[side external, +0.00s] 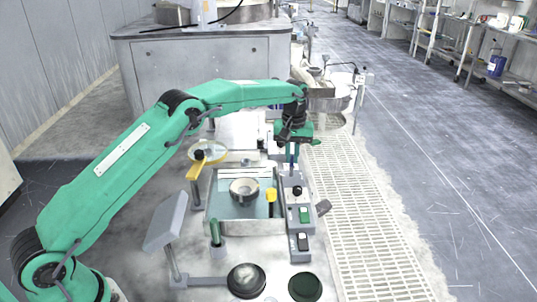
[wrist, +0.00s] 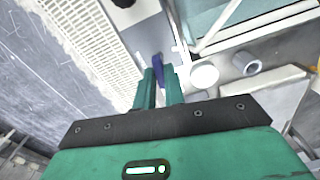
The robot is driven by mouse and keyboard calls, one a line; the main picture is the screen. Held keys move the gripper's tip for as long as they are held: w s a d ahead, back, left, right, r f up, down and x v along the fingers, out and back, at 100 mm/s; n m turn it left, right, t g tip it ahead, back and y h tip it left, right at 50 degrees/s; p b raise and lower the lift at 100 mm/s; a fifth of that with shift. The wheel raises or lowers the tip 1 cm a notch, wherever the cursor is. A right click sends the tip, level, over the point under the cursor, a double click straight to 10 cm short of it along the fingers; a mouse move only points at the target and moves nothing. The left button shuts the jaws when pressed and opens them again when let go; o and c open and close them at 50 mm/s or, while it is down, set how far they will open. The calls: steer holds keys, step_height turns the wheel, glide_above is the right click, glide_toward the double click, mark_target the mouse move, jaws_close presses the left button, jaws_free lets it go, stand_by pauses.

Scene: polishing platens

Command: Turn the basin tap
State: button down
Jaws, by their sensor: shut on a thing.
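The basin (side external: 213,203) is a shallow rectangular tub with bluish water and a grey ring (side external: 244,191) in it, at the middle of the side view. My gripper (side external: 291,148) points down at the basin's far right corner. In the wrist view my gripper (wrist: 158,90) has its two green fingers close together, shut on a narrow blue lever (wrist: 158,66), which looks like the tap's handle. The fingers hide part of the lever. A short grey pipe (wrist: 246,64) and a white round cap (wrist: 205,75) sit right of the fingers.
A control strip with a green button (side external: 304,215) runs along the basin's right side. A magnifier (side external: 207,151) stands at the back left, a grey panel (side external: 166,220) at the front left. A black disc (side external: 246,280) lies in front. White floor grating (side external: 365,215) is at the right.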

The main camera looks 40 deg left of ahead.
steer(key=m, duration=1.2)
steer(key=shift+m, duration=2)
steer(key=c, duration=1.5)
jaws_free()
